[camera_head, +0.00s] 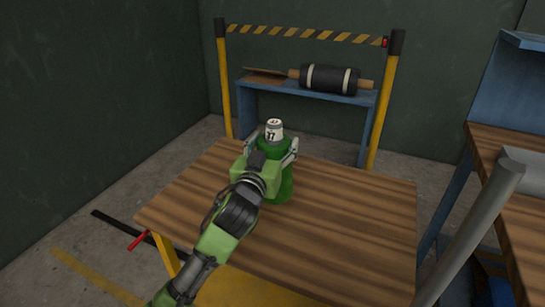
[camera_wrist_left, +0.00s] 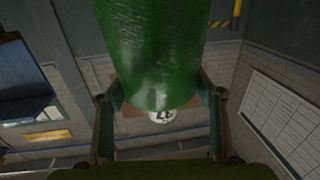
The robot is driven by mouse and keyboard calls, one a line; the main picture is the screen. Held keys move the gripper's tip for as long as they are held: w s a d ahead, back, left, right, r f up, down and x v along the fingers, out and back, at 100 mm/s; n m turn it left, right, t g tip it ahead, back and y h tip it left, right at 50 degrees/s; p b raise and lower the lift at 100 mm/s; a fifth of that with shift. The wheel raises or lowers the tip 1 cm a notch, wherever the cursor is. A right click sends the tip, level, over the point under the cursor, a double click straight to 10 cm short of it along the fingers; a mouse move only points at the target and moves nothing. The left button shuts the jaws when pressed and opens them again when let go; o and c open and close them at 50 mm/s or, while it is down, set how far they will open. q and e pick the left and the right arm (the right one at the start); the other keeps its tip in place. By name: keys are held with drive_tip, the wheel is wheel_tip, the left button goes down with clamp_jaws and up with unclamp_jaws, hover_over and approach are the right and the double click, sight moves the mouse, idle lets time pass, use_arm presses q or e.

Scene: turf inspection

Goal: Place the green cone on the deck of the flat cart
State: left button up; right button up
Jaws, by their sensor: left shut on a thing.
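A green round-bodied thing (camera_head: 287,186) with a white numbered top (camera_head: 274,128) is upright at the far part of a wooden-topped table (camera_head: 340,225). It looks more like a bottle than a cone, and no other green cone shows. My left gripper (camera_head: 270,153) is shut on it, one finger on each side. In the left wrist view the green body (camera_wrist_left: 155,50) fills the space between the fingers (camera_wrist_left: 160,108), with its white end beyond. I cannot tell whether its base touches the wood. I cannot make out a flat cart for certain; the wooden top has yellow parts below. My right gripper is out of view.
Behind the table stands a blue bench (camera_head: 300,91) with a black roll (camera_head: 330,79), under a striped bar (camera_head: 305,33) on yellow posts. A wooden-topped blue workbench (camera_head: 520,200) is at the right, with a grey tube (camera_head: 480,220) before it. The near tabletop is clear.

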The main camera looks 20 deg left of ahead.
use_arm(q)
drive_tip(key=shift+a, duration=0.15)
wheel_tip(320, 180, down, 4)
drive_tip(key=shift+w+a+r+b, duration=0.15)
drive_tip(key=shift+r+b, duration=0.1)
drive_tip(key=shift+b, duration=0.5)
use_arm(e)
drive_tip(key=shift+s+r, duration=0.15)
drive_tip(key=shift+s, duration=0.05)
use_arm(q)
drive_tip(key=o, duration=2.1)
drive_tip(key=shift+f, duration=0.2)
drive_tip(key=shift+r, duration=0.15)
